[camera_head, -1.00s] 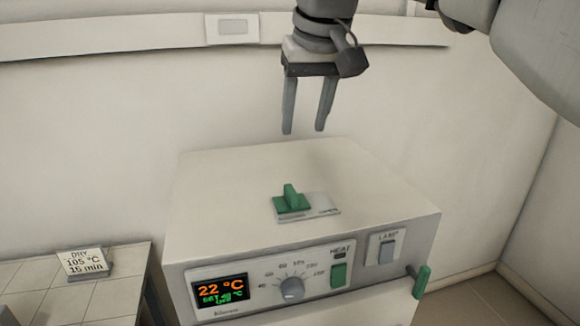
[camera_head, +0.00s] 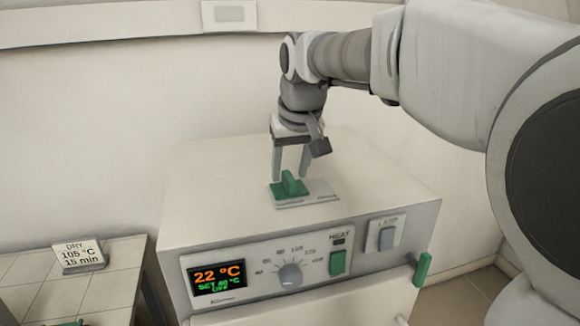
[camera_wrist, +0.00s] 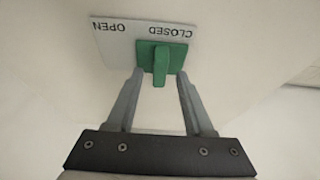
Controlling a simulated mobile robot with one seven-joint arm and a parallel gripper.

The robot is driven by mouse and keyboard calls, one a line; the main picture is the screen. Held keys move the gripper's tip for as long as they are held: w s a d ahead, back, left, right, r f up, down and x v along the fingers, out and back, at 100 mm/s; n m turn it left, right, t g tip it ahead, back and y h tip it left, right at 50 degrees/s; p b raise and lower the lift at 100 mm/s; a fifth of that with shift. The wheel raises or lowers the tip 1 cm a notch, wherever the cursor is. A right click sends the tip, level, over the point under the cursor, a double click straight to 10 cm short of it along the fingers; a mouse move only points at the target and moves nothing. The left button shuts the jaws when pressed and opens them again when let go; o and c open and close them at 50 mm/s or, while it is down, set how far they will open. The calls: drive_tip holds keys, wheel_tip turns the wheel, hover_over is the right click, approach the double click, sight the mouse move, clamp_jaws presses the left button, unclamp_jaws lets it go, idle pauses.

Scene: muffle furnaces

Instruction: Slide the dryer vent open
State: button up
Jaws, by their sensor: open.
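The dryer vent is a green slider with a raised knob (camera_head: 289,183) on a pale label plate (camera_head: 322,195) on top of the dryer. In the wrist view the green slider (camera_wrist: 160,62) sits at the plate's CLOSED end. The OPEN end of the plate (camera_wrist: 110,38) is bare. My gripper (camera_head: 290,176) points down at the slider with its jaws open. In the wrist view the fingertips (camera_wrist: 160,72) lie to either side of the knob. I cannot tell whether they touch it.
The dryer (camera_head: 230,190) has a front panel with a display (camera_head: 217,277), a dial (camera_head: 290,275), a green heat switch (camera_head: 338,263) and a lamp switch (camera_head: 387,239). A green handle (camera_head: 422,269) stands at its right. A tiled table with a sign (camera_head: 79,256) is at left.

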drive_tip(key=shift+w+f, duration=0.2)
drive_tip(key=shift+f, duration=0.35)
clamp_jaws()
drive_tip(key=shift+r, duration=0.1)
idle(1.0)
